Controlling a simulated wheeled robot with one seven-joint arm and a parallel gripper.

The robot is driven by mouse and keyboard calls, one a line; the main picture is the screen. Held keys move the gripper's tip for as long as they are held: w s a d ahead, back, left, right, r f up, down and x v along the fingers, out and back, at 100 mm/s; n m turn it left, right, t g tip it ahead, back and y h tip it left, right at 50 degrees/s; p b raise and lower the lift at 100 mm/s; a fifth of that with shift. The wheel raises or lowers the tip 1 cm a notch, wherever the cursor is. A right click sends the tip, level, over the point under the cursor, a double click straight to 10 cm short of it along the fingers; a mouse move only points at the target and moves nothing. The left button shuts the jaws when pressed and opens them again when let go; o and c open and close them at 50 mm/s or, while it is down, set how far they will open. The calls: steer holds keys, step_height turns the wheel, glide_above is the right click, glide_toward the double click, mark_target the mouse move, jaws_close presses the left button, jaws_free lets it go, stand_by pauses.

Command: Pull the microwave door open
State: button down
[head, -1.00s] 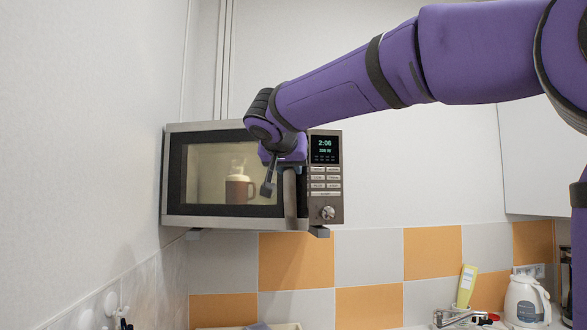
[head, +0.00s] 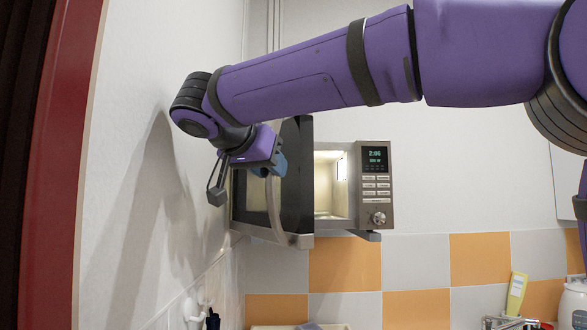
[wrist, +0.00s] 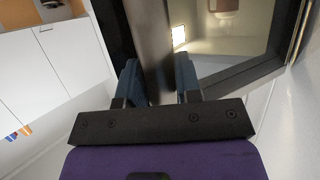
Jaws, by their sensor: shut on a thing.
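The microwave (head: 376,205) hangs on the back wall in the head view, its lit inside showing to the left of the control panel. Its dark-framed door (head: 297,185) is swung well open, hinged at the left and angled out towards me. My gripper (head: 274,168) is shut on the door's curved metal handle (head: 275,213), at its upper part. In the wrist view, the handle (wrist: 152,45) runs between the two fingers of my gripper (wrist: 158,80).
The left wall (head: 150,200) is close to my wrist. A dark red frame (head: 55,170) stands at the far left. Below the microwave are orange and white tiles (head: 345,264), a faucet (head: 497,321) and a yellow bottle (head: 516,294).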

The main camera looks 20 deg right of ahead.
steer(key=shift+a, duration=1.05)
steer(key=c, duration=0.8)
jaws_free()
steer(key=shift+c, duration=0.2)
steer(key=shift+r, duration=0.1)
steer(key=s+d+r, duration=0.1)
steer(key=s+r, duration=0.1)
steer(key=s, duration=0.6)
steer(key=s+d+r, duration=0.2)
steer(key=s, duration=0.5)
steer(key=shift+s+r, duration=0.4)
